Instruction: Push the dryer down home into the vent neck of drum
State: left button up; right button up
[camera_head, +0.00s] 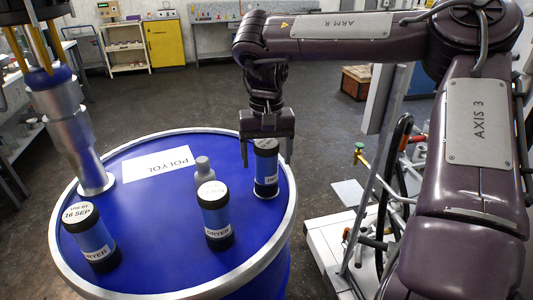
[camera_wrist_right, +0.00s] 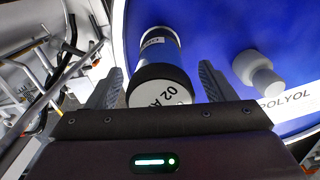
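A dryer (camera_head: 266,168), a blue cylinder with black ends, stands upright at the right side of the blue drum (camera_head: 150,235). A pale ring shows at its foot, on the drum top; how deep it sits there I cannot tell. My right gripper (camera_head: 267,158) points down around it, one finger on each side with gaps. In the right wrist view the gripper (camera_wrist_right: 160,75) is open around the dryer's black cap (camera_wrist_right: 160,88), which has a printed white label. My left gripper is not in view.
Two more dryers stand on the drum top, one in the middle (camera_head: 216,215) and one at left (camera_head: 92,240). A grey bung-like piece (camera_head: 204,172) is close behind the middle one. A pump (camera_head: 75,120) rises at the drum's left. A wheeled cart (camera_head: 345,245) stands right of the drum.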

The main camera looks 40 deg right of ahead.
jog(key=shift+r, duration=0.15)
notch_tip(320, 180, up, 8)
jog(key=shift+f, duration=0.15)
dwell(0.3)
jog(key=shift+f, duration=0.1)
